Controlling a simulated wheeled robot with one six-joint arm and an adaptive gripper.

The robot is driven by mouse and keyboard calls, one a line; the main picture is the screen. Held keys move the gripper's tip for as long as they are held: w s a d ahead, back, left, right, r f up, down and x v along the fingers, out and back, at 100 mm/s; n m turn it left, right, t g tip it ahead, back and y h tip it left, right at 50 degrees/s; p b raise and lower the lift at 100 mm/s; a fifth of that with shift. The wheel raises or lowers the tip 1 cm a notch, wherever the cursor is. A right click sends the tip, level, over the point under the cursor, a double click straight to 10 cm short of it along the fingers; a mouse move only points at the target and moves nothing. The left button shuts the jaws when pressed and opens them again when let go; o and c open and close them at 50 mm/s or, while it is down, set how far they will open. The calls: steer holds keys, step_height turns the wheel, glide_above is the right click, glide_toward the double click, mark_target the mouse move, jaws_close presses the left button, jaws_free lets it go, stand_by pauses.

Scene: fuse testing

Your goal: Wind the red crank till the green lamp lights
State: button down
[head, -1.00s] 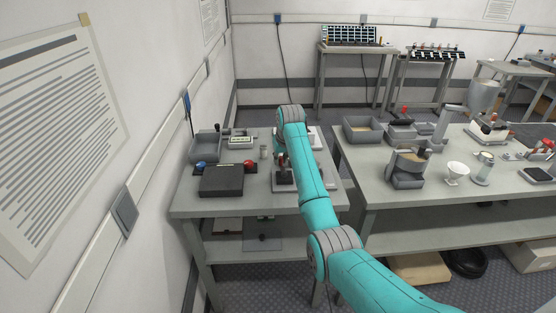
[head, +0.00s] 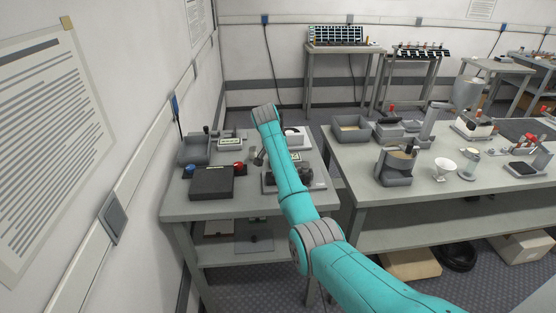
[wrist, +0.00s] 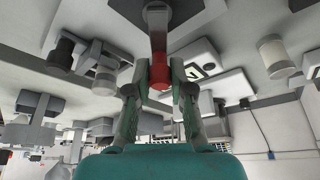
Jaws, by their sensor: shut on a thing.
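In the wrist view the red crank handle (wrist: 159,81) stands between the two fingers of my gripper (wrist: 160,68), which are shut on it. A grey arm of the crank (wrist: 157,38) runs from the red part to a dark block at the top of the picture. In the head view my teal arm hides the gripper and the red handle. I cannot make out a green lamp or whether one is lit. A pale panel with a small greenish display (wrist: 191,72) is just right of the handle in the wrist view.
A wall closes off the left side.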

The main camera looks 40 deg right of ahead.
steer(key=m, duration=0.2)
steer(key=s+m+g, duration=0.1)
steer(key=shift+s+m, duration=0.15)
steer(key=shift+m, duration=0.25)
steer(key=m, duration=0.1)
steer(key=s+m+g, duration=0.1)
steer(key=shift+m, duration=0.3)
steer(key=shift+s+a+m+g+y, duration=0.15)
steer(key=shift+s+m+g, duration=0.15)
steer(key=shift+m, duration=0.45)
steer(key=shift+s+a+m+g+y, duration=0.1)
steer(key=shift+s+m+g+y, duration=0.2)
steer(key=shift+m, duration=0.4)
steer(key=shift+s+a+m+g+y, duration=0.15)
steer(key=shift+m+g, duration=0.25)
steer(key=shift+m, duration=0.35)
steer(key=c, duration=1)
jaws_free()
